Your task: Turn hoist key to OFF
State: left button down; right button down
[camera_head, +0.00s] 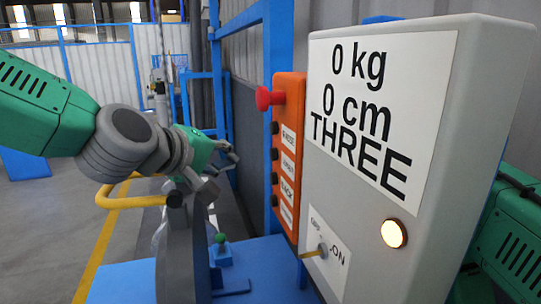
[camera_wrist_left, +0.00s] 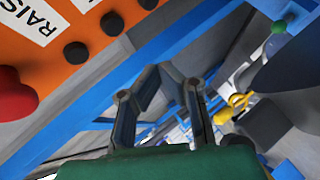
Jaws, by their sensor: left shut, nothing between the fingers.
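The hoist key (camera_head: 313,253) sits in a small switch plate marked OFF and ON, low on the front of a grey box (camera_head: 375,210). Its tan handle sticks out to the left; I cannot tell which label it is set to. My left gripper (camera_head: 222,170) is left of the orange button panel and apart from the key. In the left wrist view its fingers (camera_wrist_left: 158,70) meet at the tips with nothing between them. The key is not seen in that view. Part of my right arm shows at the right edge; its gripper is out of view.
The orange panel (camera_head: 288,150) carries a red knob (camera_head: 268,98) and several black buttons, beside the grey box. A round lamp (camera_head: 394,233) glows on the box. A yellow bar (camera_head: 130,201) and a green knob (camera_head: 220,238) over the blue surface are near my left gripper.

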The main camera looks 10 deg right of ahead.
aim_at(322, 251)
jog(key=k, duration=1)
